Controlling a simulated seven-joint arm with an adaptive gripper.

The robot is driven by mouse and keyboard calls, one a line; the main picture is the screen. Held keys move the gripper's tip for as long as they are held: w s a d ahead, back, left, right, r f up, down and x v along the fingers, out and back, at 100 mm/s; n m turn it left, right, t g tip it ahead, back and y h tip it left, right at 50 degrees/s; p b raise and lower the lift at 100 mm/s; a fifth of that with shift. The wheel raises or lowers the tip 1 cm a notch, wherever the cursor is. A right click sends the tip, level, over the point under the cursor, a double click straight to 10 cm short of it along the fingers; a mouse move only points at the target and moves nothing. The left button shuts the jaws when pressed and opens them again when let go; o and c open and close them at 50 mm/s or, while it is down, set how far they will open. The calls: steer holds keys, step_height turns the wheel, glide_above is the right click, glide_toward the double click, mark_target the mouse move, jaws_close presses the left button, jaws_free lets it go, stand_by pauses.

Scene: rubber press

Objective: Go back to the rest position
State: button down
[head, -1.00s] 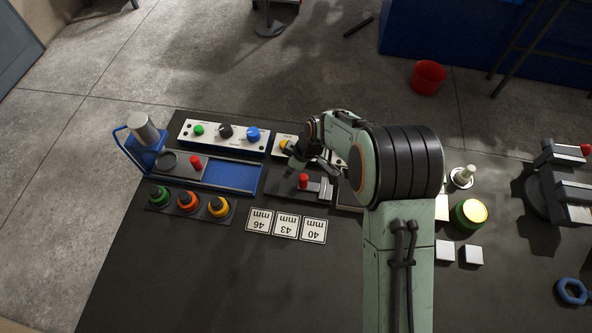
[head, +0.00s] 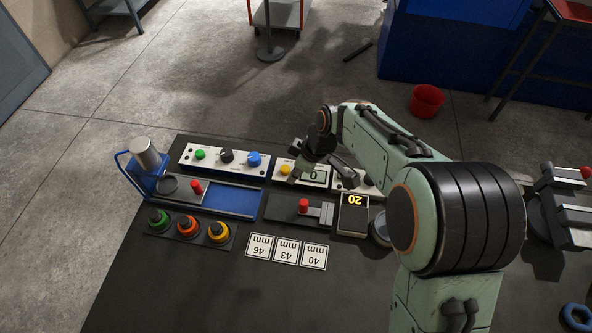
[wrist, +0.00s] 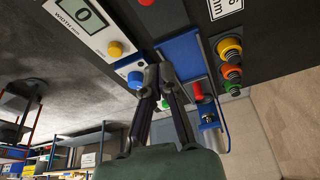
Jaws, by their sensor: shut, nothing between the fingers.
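My gripper (head: 298,176) is shut and empty in the head view. It hangs in the air near the panel with the yellow button and the display reading 0 (head: 315,176). In the wrist view the two fingers of my gripper (wrist: 166,78) come together at the tips, in front of the blue slide plate (wrist: 183,55) and the blue knob (wrist: 135,79). Their height above the table cannot be told exactly. My arm reaches in from the right side of the head view and hides part of the table there.
A blue press (head: 146,167) stands at the table's left end. Green, orange and yellow buttons (head: 188,226) are in front of it. A red-handled gauge (head: 304,205), a display reading 20 (head: 353,214) and size cards (head: 286,250) lie near the middle. The front table is clear.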

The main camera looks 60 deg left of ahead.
steer(key=shift+w, duration=0.15)
steer(key=w+d+r+m+t+y, duration=0.1)
steer(key=w+d+r+m+t, duration=0.4)
steer(key=w+d+r, duration=1)
steer(key=s+d+r+m+t+h, duration=0.1)
steer(key=d+r+m, duration=0.15)
steer(key=d, duration=0.45)
steer(key=s+d+r+m, duration=0.1)
steer(key=d+m, duration=0.2)
steer(key=d, duration=0.3)
steer(key=s+d+f+m+g+h, duration=0.1)
steer(key=s+d+f+m, duration=0.3)
steer(key=s, duration=0.5)
steer(key=s+d+f+m+g+h, duration=0.1)
steer(key=s+d+f+m+g, duration=0.2)
steer(key=s+d+m, duration=0.5)
steer(key=shift+s+d+f+m+h, duration=0.3)
steer(key=shift+s+f+m, duration=0.15)
steer(key=shift+s, duration=0.3)
